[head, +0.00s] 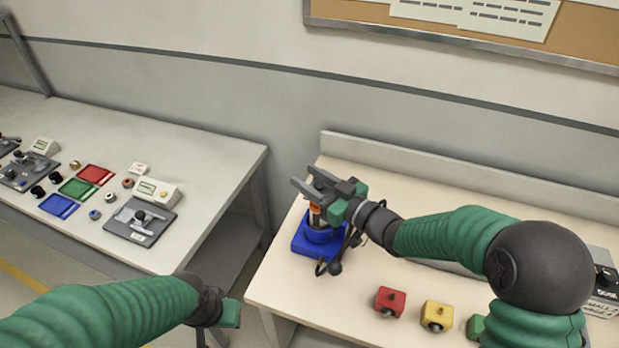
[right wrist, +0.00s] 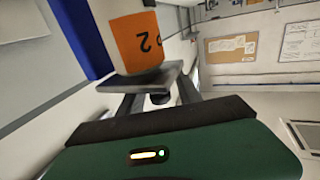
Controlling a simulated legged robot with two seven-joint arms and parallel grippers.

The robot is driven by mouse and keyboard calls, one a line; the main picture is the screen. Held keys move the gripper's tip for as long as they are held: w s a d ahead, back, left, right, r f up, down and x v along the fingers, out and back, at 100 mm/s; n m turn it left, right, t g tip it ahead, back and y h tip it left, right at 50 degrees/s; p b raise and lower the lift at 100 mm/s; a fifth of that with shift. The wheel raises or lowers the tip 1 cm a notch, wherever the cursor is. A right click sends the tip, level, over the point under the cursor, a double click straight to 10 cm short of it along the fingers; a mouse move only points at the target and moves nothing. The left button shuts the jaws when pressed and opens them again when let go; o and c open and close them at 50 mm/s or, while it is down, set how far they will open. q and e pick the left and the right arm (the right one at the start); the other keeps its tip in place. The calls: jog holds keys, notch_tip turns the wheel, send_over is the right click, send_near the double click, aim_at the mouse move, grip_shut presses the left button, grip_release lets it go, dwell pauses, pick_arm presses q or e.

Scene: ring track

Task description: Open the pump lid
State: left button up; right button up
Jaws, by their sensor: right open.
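The pump (head: 318,238) stands near the left end of the right bench. It has a square blue base, and a small orange part shows above it under my gripper. My right gripper (head: 313,188) is open over the top of the pump, its dark fingers pointing left. In the right wrist view an orange part marked "2" (right wrist: 140,42) is just beyond the fingers, beside a blue part (right wrist: 84,38). A grey plate lies between the fingers and the orange part; I cannot tell whether they touch. The lid is not clearly visible. My left gripper (head: 229,313) is at the lower middle, its fingers unclear.
A red block (head: 389,301) and a yellow block (head: 436,315) sit at the right bench's front. A dark cable with a bulb (head: 333,268) hangs by the pump. The left bench (head: 200,165) holds coloured trays and devices. A gap separates the benches.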

grip_shut()
dwell(1.4)
